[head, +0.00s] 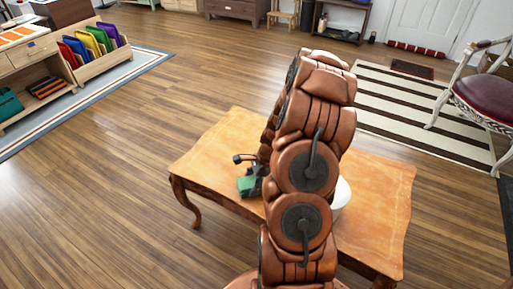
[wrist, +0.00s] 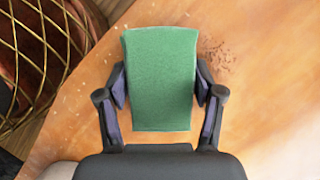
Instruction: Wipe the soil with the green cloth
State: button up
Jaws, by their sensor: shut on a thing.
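The green cloth (wrist: 160,95) is a thick, block-like pad held between the two fingers of my gripper (wrist: 161,82) in the wrist view. In the head view the cloth (head: 247,187) shows at the left of my arm, low over the wooden table (head: 215,150), with my gripper (head: 254,170) at it. I cannot tell whether the cloth touches the tabletop. The soil (wrist: 217,56) is a patch of dark brown crumbs on the table, just right of the cloth's upper part. A few pale specks lie elsewhere on the wood. The soil is not visible in the head view.
A white rounded object (head: 341,194) stands on the table right of my arm, partly hidden by it. A gold wire lattice (wrist: 42,50) is beyond the table edge at the left of the wrist view. A chair (head: 485,95) stands far right. Open floor surrounds the table.

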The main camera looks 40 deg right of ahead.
jog(key=shift+s+a, duration=0.15)
jog(key=shift+a, duration=0.3)
jog(key=shift+r+p, duration=2.5)
jog(key=shift+r, duration=1.55)
